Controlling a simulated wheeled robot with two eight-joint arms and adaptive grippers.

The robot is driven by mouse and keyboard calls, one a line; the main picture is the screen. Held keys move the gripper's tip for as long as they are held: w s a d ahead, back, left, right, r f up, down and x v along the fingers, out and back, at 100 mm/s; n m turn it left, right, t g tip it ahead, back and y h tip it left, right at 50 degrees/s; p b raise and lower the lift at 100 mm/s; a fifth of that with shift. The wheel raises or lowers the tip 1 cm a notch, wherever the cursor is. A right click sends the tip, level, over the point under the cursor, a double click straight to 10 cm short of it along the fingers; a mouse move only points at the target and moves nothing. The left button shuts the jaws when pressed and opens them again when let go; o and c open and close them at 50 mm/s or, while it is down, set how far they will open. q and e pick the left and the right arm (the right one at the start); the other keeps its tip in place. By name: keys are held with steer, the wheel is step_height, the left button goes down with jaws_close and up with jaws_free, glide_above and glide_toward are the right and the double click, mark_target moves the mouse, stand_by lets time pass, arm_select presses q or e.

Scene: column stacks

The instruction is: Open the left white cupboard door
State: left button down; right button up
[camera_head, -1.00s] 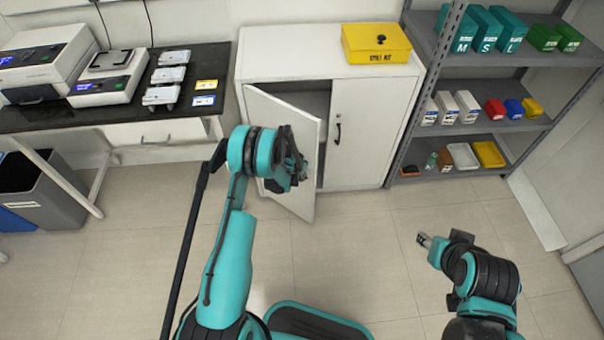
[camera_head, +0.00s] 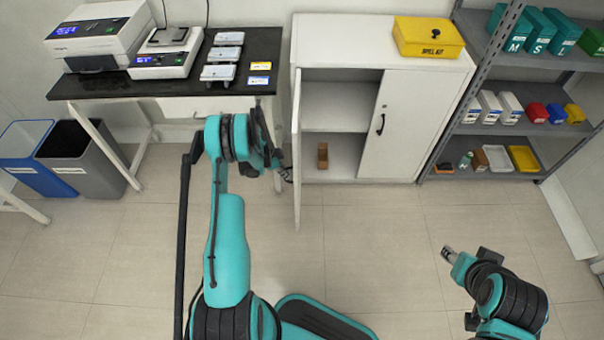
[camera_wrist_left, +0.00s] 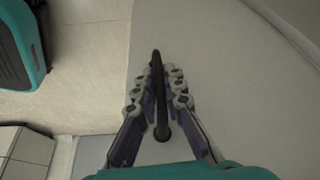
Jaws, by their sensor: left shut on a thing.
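The white cupboard (camera_head: 315,48) stands against the back wall. Its left door (camera_head: 297,150) stands wide open, seen nearly edge-on and pointing out toward me. The right door (camera_head: 412,122) is closed, with a dark handle. My left gripper (camera_head: 283,172) is at the outer side of the left door, partly hidden by my arm. In the left wrist view my left gripper (camera_wrist_left: 161,95) is shut on the door's black bar handle (camera_wrist_left: 158,115), with a finger on each side. My right gripper (camera_head: 449,254) is over the floor at the right; its fingers are too small to judge.
A small brown item (camera_head: 322,156) stands on the cupboard floor. A yellow box (camera_head: 428,38) sits on top. A black-topped bench (camera_head: 120,84) with devices is left, near the open door. A grey shelf rack (camera_head: 482,72) is right. The floor in front is clear.

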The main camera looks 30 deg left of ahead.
arm_select(q)
steer(key=shift+s+a, duration=0.2)
steer(key=shift+a, duration=0.55)
steer(key=shift+s+a, duration=0.25)
steer(key=shift+a, duration=0.45)
steer(key=shift+s+a, duration=0.2)
steer(key=shift+a, duration=0.55)
steer(key=c, duration=1.6)
jaws_free()
steer(key=v, duration=1.2)
steer(key=shift+w, duration=0.1)
